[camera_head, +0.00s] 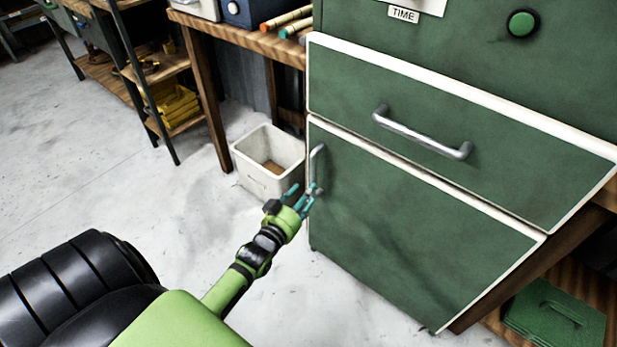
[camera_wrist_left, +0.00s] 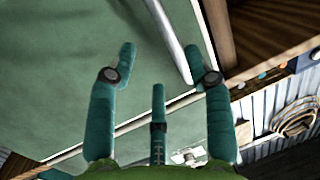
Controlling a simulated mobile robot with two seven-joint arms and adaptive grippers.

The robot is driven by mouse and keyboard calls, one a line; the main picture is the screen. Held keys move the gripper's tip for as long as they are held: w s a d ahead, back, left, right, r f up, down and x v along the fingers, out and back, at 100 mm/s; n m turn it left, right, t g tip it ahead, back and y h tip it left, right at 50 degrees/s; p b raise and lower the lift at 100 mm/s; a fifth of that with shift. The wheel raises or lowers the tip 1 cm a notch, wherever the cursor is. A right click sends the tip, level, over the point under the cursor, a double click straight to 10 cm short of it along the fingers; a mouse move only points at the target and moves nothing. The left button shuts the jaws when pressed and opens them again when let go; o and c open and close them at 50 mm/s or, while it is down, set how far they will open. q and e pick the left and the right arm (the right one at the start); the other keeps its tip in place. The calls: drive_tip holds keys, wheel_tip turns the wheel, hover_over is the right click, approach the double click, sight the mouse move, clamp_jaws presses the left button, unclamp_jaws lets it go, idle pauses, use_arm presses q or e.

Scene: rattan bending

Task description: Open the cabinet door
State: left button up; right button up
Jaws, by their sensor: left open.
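The green cabinet door (camera_head: 410,245) with a white edge is the lower front panel in the head view, and it looks shut. Its upright silver handle (camera_head: 316,160) sits near the door's upper left edge. My left gripper (camera_head: 304,191) is open and empty, just below the handle in the head view. In the left wrist view, the green surface fills the back. A silver bar, seemingly the handle (camera_wrist_left: 168,35), runs down toward the gap between the open fingers (camera_wrist_left: 156,66), closer to the right finger. I cannot tell whether they touch. My right gripper is out of view.
A green drawer (camera_head: 350,85) with a horizontal handle (camera_head: 421,134) is above the door. A white bin (camera_head: 262,180) stands on the floor left of the cabinet, by a wooden workbench (camera_head: 240,38). The concrete floor (camera_head: 150,215) in front is clear.

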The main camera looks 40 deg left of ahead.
sight(314, 170)
use_arm(q)
drive_tip(key=r, duration=0.1)
drive_tip(key=w+a+r+t, duration=0.1)
drive_tip(key=shift+w+r, duration=0.1)
drive_tip(key=shift+r, duration=0.2)
drive_tip(key=w, duration=0.4)
drive_tip(key=w+b, duration=0.1)
drive_tip(key=w, duration=0.1)
drive_tip(key=shift+w+a, duration=0.25)
drive_tip(key=shift+a, duration=0.05)
drive_tip(key=shift+s, duration=0.1)
clamp_jaws()
